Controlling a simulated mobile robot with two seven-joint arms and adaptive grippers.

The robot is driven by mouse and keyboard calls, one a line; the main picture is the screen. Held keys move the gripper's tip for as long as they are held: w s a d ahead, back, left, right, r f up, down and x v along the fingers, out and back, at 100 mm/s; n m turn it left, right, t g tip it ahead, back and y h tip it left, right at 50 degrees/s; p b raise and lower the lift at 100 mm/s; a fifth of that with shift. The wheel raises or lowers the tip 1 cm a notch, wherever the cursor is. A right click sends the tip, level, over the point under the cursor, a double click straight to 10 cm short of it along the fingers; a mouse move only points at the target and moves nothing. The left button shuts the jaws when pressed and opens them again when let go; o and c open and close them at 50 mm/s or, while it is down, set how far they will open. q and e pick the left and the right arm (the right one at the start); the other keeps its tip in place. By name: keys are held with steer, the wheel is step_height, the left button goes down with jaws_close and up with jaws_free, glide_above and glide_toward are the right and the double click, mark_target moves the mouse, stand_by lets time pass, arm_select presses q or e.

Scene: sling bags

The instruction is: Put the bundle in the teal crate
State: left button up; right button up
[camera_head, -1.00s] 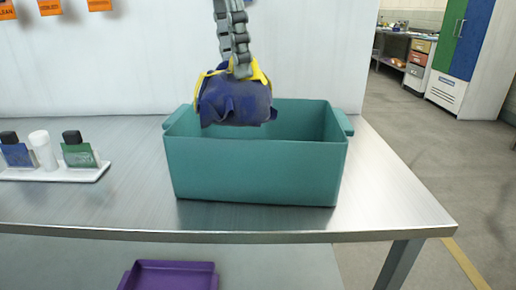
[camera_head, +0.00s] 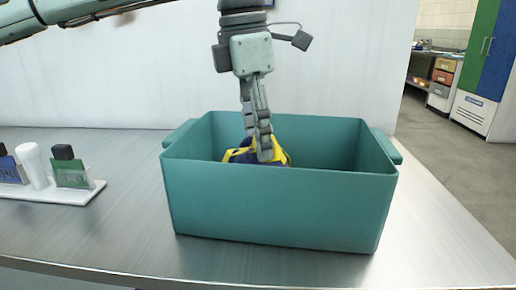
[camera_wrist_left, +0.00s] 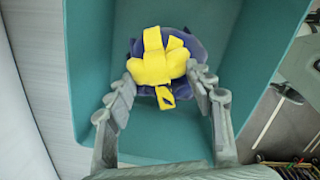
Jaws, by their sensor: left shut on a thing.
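The teal crate (camera_head: 280,205) stands on the steel table, open at the top. The bundle is dark blue cloth with yellow straps (camera_head: 240,156); it is inside the crate, toward its left half, and its lower part is hidden by the front wall. My left gripper (camera_head: 264,150) reaches down into the crate from above and is shut on the bundle. In the left wrist view the bundle (camera_wrist_left: 165,60) lies between the two fingertips, with the crate's teal walls (camera_wrist_left: 90,60) around it. I cannot tell whether the bundle touches the crate floor. My right gripper is not in view.
A white tray (camera_head: 80,195) with a white bottle (camera_head: 33,166) and dark-capped bottles (camera_head: 68,168) stands left of the crate. A white wall rises behind the table. The table (camera_head: 440,225) right of the crate is bare.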

arm_select(q)
steer(key=shift+w+f, duration=0.1)
steer(key=shift+f, duration=1.1)
steer(key=shift+f, duration=0.1)
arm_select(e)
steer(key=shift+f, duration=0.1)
arm_select(q)
steer(key=o, duration=1.3)
steer(key=shift+c, duration=0.2)
steer(key=o, duration=0.4)
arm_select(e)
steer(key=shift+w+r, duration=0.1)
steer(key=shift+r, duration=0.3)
